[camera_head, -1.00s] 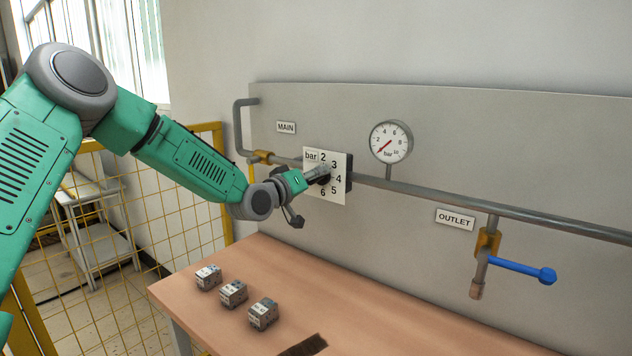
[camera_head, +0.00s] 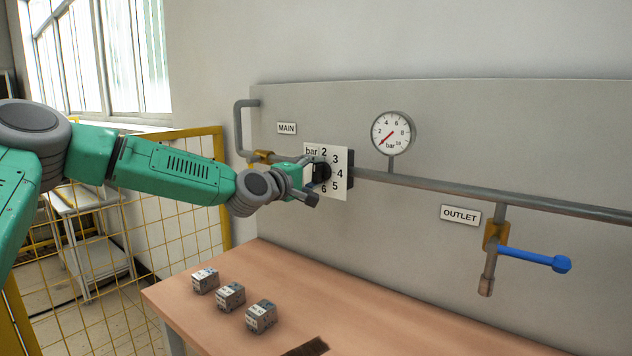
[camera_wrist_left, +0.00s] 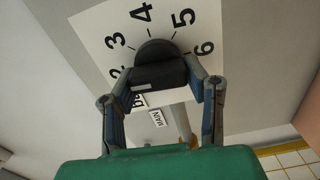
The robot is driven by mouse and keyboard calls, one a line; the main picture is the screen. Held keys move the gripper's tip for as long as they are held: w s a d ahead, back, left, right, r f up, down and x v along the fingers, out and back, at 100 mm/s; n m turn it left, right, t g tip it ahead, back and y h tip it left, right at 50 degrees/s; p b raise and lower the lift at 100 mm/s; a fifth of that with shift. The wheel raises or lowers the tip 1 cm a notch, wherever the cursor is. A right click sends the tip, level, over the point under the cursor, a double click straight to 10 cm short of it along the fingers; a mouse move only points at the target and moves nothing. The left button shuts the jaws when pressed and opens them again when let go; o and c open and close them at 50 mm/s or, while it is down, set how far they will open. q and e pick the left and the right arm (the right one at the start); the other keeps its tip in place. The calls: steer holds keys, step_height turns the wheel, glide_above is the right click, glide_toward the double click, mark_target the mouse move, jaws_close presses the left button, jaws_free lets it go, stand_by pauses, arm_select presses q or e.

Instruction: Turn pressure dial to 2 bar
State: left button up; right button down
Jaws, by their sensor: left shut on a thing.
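The pressure dial is a white plate (camera_head: 340,190) marked "bar" with numbers 2 to 6 and a black knob (camera_head: 322,172) at its centre. My left gripper (camera_head: 311,181) reaches it from the left and is shut on the knob. In the left wrist view, the fingers (camera_wrist_left: 162,92) hold the sides of the dark knob (camera_wrist_left: 155,50), with the numbers fanned around it. Which number the knob points to cannot be told. The round pressure gauge (camera_head: 393,133) has its red needle toward the lower left, near the low end. My right gripper is not in view.
A grey pipe (camera_head: 430,187) runs along the panel to a blue-handled outlet valve (camera_head: 530,259). Several small grey blocks (camera_head: 230,296) sit on the wooden table (camera_head: 370,310) below. A yellow mesh fence (camera_head: 180,225) stands at the left.

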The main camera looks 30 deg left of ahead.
arm_select(q)
steer(key=shift+a+n+b, duration=0.2)
steer(key=shift+n+b, duration=0.1)
steer(key=shift+n, duration=0.2)
steer(key=o, duration=1.2)
steer(key=shift+f, duration=0.1)
steer(key=shift+c, duration=0.2)
steer(key=shift+w+a+f, duration=0.1)
steer(key=s+a, duration=0.1)
steer(key=s, duration=1.1)
